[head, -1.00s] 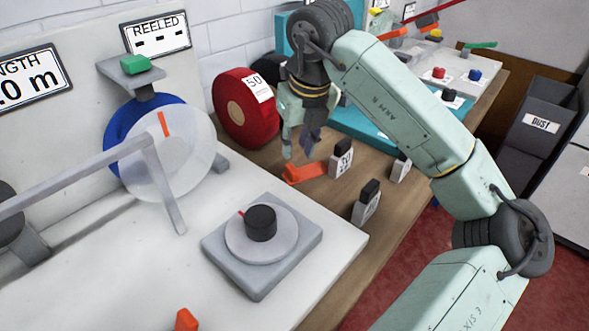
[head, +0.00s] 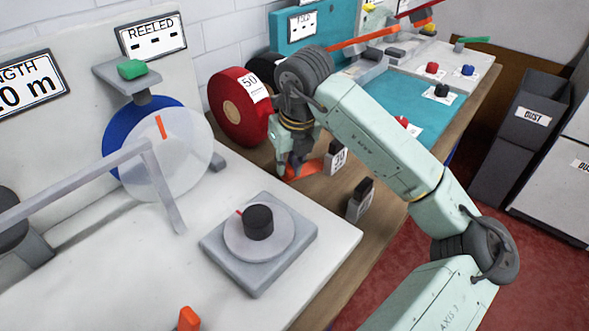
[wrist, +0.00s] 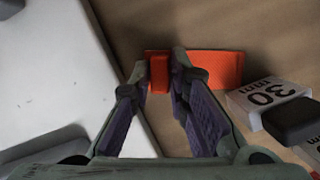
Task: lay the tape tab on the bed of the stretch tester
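My gripper (head: 292,168) hangs low over the wooden bench, at an orange piece (head: 312,167). In the wrist view the orange piece (wrist: 220,68) is a flat plate with a small raised block near its left end. My gripper's fingertips (wrist: 165,76) are on either side of that block, with a gap still showing between the fingers. I cannot tell whether a fingertip touches it. No label marks this piece as the tape tab, and I cannot tell which machine is the stretch tester.
A block marked 30 (wrist: 268,97) lies close to the right finger, and another dark-topped block (head: 360,200) stands nearer. A red roll marked 50 (head: 238,110) stands behind my gripper. The white machine bed (head: 330,245) with a black knob (head: 258,222) borders the left side.

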